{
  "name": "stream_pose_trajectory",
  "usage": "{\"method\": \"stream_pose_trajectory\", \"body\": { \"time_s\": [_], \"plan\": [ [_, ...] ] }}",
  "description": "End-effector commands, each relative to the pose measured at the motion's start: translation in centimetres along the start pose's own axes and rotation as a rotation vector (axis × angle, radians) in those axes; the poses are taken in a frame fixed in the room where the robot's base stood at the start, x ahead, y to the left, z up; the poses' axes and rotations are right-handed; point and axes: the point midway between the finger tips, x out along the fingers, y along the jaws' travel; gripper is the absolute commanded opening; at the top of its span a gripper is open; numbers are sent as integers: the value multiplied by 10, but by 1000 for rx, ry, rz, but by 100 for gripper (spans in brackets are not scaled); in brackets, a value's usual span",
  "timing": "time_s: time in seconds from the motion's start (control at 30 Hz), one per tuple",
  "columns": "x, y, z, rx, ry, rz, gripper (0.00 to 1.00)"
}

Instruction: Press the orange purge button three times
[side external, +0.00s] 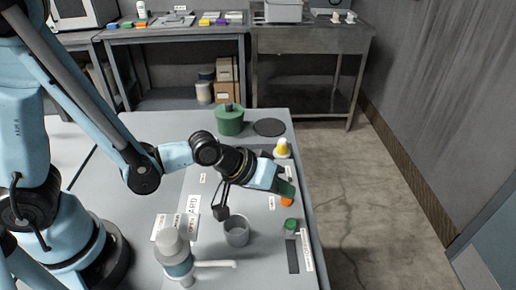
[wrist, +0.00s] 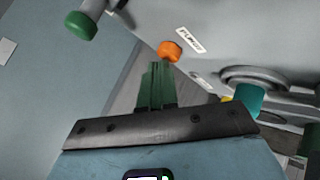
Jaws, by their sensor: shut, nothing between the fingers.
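The orange purge button (side external: 287,202) sits near the right edge of the grey bench. In the wrist view the orange button (wrist: 170,50) shows just beyond my fingertips, beside a small white label (wrist: 190,40). My gripper (side external: 288,189) is shut and empty, with its green fingers pressed together. In the side external view the fingers partly cover the button from above. In the wrist view my gripper (wrist: 158,66) points toward the button, its tips very close to it. I cannot tell whether they touch it.
A green button (side external: 291,225) stands nearer the camera, and a yellow-and-white knob (side external: 282,149) stands behind. A grey cup (side external: 237,232), a dispenser with a spout (side external: 177,262), a green pot (side external: 229,121) and a dark disc (side external: 269,127) are on the bench.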

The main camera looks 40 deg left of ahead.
Motion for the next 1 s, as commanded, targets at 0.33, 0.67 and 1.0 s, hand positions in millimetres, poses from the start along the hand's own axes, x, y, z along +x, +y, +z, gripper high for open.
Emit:
{"method": "stream_pose_trajectory", "body": {
  "time_s": [0.33, 0.67, 1.0],
  "plan": [
    [-3, 2, -2, 0, -1, 0, 0],
    [-12, 8, -8, 0, -1, 0, 0],
    [-13, 9, -9, 0, 0, 0, 0]
  ]
}}
